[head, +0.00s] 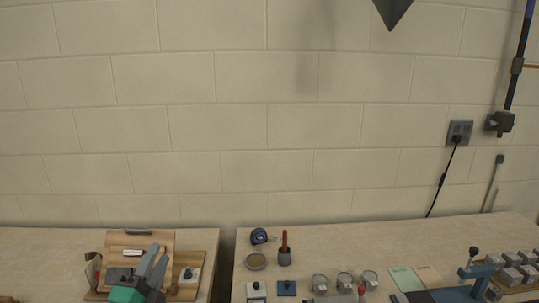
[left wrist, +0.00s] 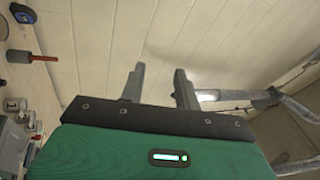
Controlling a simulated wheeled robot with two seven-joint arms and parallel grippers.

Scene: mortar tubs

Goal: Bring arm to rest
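My left gripper (head: 152,262) is low at the left in the head view, in front of the wooden boards on the left table. Its two grey fingers point up and stand apart, with the green housing below them. In the left wrist view the fingers of my left gripper (left wrist: 158,74) are also spread, with nothing between them but the pale wall behind. My right gripper is in neither view.
Left table (head: 45,250) holds a wooden board (head: 160,241). A gap separates the tables.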

